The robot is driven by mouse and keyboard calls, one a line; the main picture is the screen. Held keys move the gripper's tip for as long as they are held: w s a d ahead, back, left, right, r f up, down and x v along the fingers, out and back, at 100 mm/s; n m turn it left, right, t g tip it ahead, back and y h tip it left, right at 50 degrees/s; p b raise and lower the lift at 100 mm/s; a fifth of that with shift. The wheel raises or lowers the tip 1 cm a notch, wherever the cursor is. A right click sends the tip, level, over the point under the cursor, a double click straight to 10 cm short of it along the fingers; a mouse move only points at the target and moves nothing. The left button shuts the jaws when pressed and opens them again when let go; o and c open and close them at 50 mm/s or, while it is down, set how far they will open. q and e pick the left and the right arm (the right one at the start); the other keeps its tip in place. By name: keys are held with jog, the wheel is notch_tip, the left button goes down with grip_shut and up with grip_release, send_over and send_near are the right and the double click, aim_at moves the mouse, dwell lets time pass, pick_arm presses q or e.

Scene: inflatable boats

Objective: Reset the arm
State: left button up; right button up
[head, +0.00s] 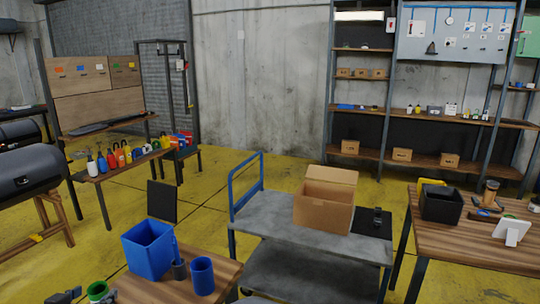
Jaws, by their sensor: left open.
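My left gripper (86,298) shows only in part at the bottom left edge of the head view. Its dark fingertips are apart and the rest of it is cut off by the frame. A green roll-like item (97,289) shows between the fingertips in the picture, at the left edge of the near wooden table (222,282). I cannot tell whether the gripper touches it. My right gripper is not in view.
The near table holds a blue bin (147,250), a blue cup (202,275) and a dark cup (179,269). A grey cart (262,217) carries an open cardboard box (323,205). A wooden table (465,243) stands right. Yellow floor is free behind the cart.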

pick_arm(q)
jog(key=s+d+f+m+g, duration=0.1)
jog(key=s+d+f+g, duration=0.4)
jog(key=s+d+f, duration=0.75)
jog(key=s+d+f+m+g, duration=0.1)
jog(key=s+d+f+g, duration=0.2)
jog(key=s, duration=0.5)
jog(key=s+d+f+g, duration=0.1)
jog(key=s+d+g, duration=0.1)
jog(key=s+d, duration=0.45)
notch_tip(320, 180, down, 25)
jog(key=s+a+g, duration=0.1)
jog(key=s, duration=0.1)
jog(key=s+a+f+g, duration=0.1)
jog(key=s+a+f, duration=0.2)
jog(key=s+f, duration=1.4)
jog(key=shift+a+f, duration=0.2)
jog(key=shift+f, duration=0.1)
jog(key=shift+s, duration=0.1)
